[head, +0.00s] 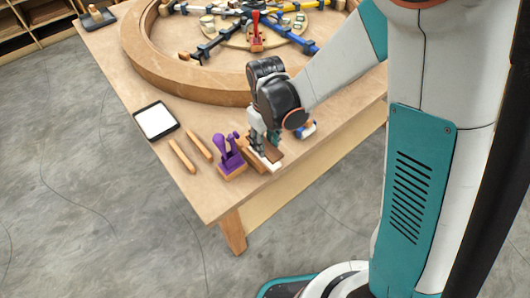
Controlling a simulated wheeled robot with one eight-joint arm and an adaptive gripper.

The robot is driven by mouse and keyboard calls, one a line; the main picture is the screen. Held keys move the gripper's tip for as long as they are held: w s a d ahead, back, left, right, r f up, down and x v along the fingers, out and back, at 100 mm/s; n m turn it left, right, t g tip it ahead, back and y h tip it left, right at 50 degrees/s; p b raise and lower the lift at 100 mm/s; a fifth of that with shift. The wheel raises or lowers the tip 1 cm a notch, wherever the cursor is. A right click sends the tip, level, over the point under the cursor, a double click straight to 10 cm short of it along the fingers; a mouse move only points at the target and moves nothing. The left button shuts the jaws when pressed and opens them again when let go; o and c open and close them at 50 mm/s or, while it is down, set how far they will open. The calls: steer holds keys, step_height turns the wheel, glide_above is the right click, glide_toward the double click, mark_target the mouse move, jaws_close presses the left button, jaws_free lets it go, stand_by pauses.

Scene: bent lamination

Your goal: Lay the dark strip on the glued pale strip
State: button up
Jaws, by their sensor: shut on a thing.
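My gripper (262,147) points down over the front part of the wooden table, shut on a dark brown strip (274,152). The dark strip is small in view and partly hidden by the gripper's fingers. A pale strip (267,166) shows just below and in front of it. I cannot tell whether the two strips touch, and glue on the pale strip cannot be made out.
A purple clamp (228,155) on a wood block stands close left of my gripper. Two light brown sticks (182,156) and a dark-rimmed white tray (139,121) lie further left. A small blue-and-white item (307,130) is at right. A large wooden ring (150,72) fills the back.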

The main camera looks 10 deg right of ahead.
mark_target(266, 146)
steer(key=shift+f+b, duration=1.35)
steer(key=shift+f, duration=0.7)
steer(key=shift+f, duration=0.2)
steer(key=o, duration=1.1)
steer(key=shift+r, duration=0.15)
step_height(266, 146, up, 12)
steer(key=p, duration=0.4)
